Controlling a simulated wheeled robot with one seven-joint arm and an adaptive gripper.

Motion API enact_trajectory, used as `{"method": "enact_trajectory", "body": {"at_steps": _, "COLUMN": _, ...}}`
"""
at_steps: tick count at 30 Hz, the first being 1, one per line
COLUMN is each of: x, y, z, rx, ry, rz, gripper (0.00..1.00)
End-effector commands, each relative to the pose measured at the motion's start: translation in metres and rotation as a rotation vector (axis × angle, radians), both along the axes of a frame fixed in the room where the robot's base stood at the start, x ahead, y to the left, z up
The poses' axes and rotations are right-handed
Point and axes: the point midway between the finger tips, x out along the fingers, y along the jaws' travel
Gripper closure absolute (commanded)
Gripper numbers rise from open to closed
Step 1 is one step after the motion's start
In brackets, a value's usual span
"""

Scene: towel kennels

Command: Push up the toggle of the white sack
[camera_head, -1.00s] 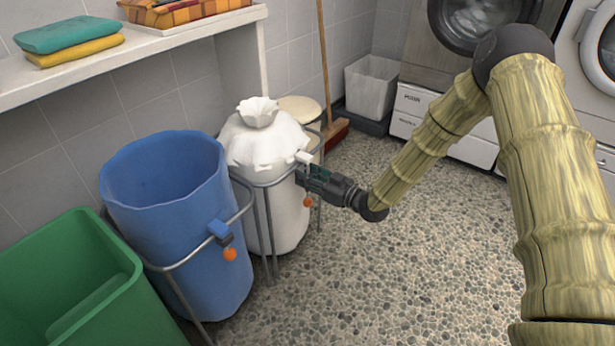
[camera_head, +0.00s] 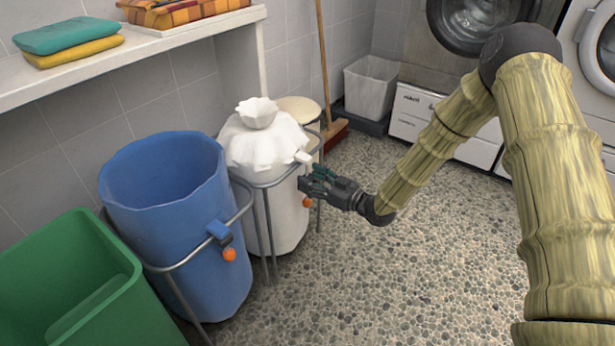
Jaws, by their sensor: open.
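The white sack (camera_head: 287,215) stands in a metal hoop frame, its gathered top (camera_head: 258,118) puckered above a frilled collar. A white toggle piece (camera_head: 302,157) shows at the front right of its rim, just above my gripper. An orange ball (camera_head: 307,202) hangs just below my gripper, at the sack's right side. My gripper (camera_head: 306,183) is open and empty at the sack's right front, its fingers pointing left toward the sack. Whether the fingers touch the sack or the toggle I cannot tell.
A blue open sack (camera_head: 185,255) with a blue toggle (camera_head: 219,232) and orange ball stands to the left, then a green bin (camera_head: 100,290). A cream-lidded sack (camera_head: 300,108) and a broom (camera_head: 330,130) stand behind. The pebbled floor (camera_head: 400,290) in front is clear.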

Motion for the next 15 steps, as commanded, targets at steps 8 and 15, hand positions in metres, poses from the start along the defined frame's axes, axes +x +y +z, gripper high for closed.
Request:
{"method": "enact_trajectory", "body": {"at_steps": 8, "x": -0.032, "y": -0.04, "z": 0.0, "rx": 0.001, "ry": 0.001, "rz": -0.004, "gripper": 0.43}}
{"method": "enact_trajectory", "body": {"at_steps": 15, "x": -0.055, "y": -0.066, "z": 0.0, "rx": 0.0, "ry": 0.0, "rz": -0.003, "gripper": 0.43}}
